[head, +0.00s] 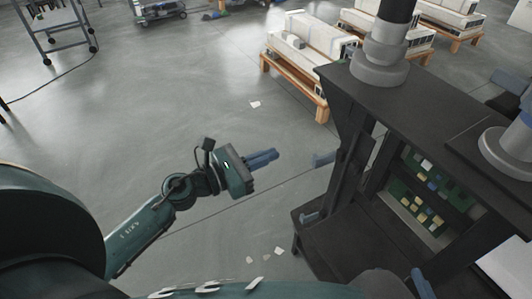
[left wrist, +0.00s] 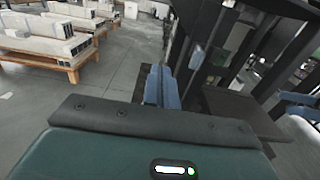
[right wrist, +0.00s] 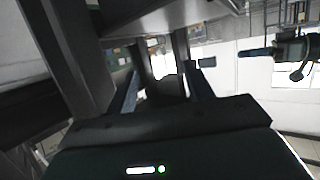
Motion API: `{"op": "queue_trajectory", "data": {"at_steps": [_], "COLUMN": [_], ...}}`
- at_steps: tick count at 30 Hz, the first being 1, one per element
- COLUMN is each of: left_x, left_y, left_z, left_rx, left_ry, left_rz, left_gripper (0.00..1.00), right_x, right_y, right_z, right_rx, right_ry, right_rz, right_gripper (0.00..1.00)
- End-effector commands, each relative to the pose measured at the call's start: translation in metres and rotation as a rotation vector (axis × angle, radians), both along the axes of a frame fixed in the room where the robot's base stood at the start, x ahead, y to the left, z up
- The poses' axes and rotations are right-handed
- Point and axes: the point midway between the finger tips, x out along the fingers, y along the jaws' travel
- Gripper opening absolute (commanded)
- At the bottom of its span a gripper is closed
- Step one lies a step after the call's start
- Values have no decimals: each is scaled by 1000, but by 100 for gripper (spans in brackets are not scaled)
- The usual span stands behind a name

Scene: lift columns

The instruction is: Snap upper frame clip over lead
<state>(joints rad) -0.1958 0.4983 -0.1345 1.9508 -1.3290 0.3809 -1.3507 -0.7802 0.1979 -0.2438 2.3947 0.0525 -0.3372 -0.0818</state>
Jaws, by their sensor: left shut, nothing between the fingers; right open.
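A small blue-grey piece (head: 322,158), which looks like the upper frame clip, juts from the dark frame's upright. A similar piece (head: 310,217) sits lower down. I cannot make out a lead at either. My left gripper (head: 276,154) is shut and empty, pointing toward the upper piece with a gap between; its closed blue fingers show in the left wrist view (left wrist: 161,80). My right gripper (right wrist: 165,88) is open, with the dark frame's posts beyond its spread fingers. In the right wrist view a dark piece (right wrist: 207,62) sticks out near the post, apart from my left gripper (right wrist: 243,52).
The dark frame (head: 345,160) holds a panel of green boards (head: 430,190) and has a low shelf (head: 355,235). Pallets with white units (head: 310,45) stand behind it. A wheeled grey rack (head: 58,30) is at the far left. The floor left of the frame is mostly clear.

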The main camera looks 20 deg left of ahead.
Motion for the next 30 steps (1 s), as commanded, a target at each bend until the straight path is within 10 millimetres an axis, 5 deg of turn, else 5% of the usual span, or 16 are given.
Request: {"op": "queue_trajectory", "data": {"at_steps": [18, 30], "left_x": [52, 58], "left_y": [-61, -69], "left_z": [3, 2], "left_rx": [-9, -8], "left_ry": [2, 3], "left_rz": [1, 1], "left_gripper": [0, 0], "right_x": [-6, -6], "right_y": [-10, -10], "right_z": [28, 29], "right_rx": [57, 61], "right_ry": [-6, -7], "right_rz": [-45, -47], "right_gripper": [52, 52]}}
